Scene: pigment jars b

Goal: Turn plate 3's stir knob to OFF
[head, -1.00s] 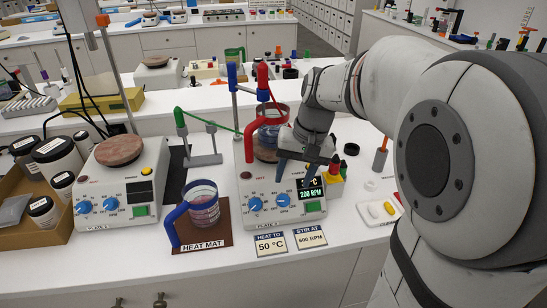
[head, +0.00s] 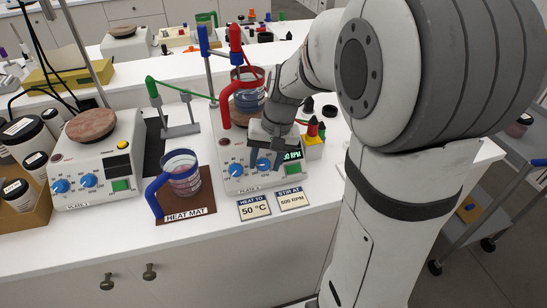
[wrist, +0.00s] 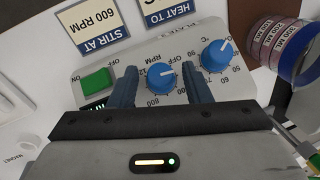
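Plate 3 (head: 230,183) is a white hotplate with two blue knobs and a green button on its front. Its stir knob (wrist: 161,76), labelled RPM, also shows partly in the head view (head: 264,164). My gripper (wrist: 162,88) is open, its two blue fingers on either side of the stir knob, with a small gap visible on each side. The knob's white mark appears toward its right side in the wrist view; its exact setting is hard to read. The display (head: 292,155) is partly hidden by my gripper; "RPM" shows.
Plate 3's heat knob (wrist: 216,55) sits close beside one finger. A beaker with a red handle (head: 249,98) stands on the plate. A blue-handled beaker (head: 180,170) is on the heat mat (head: 204,208) to the left. Two label cards (head: 254,208) lie in front.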

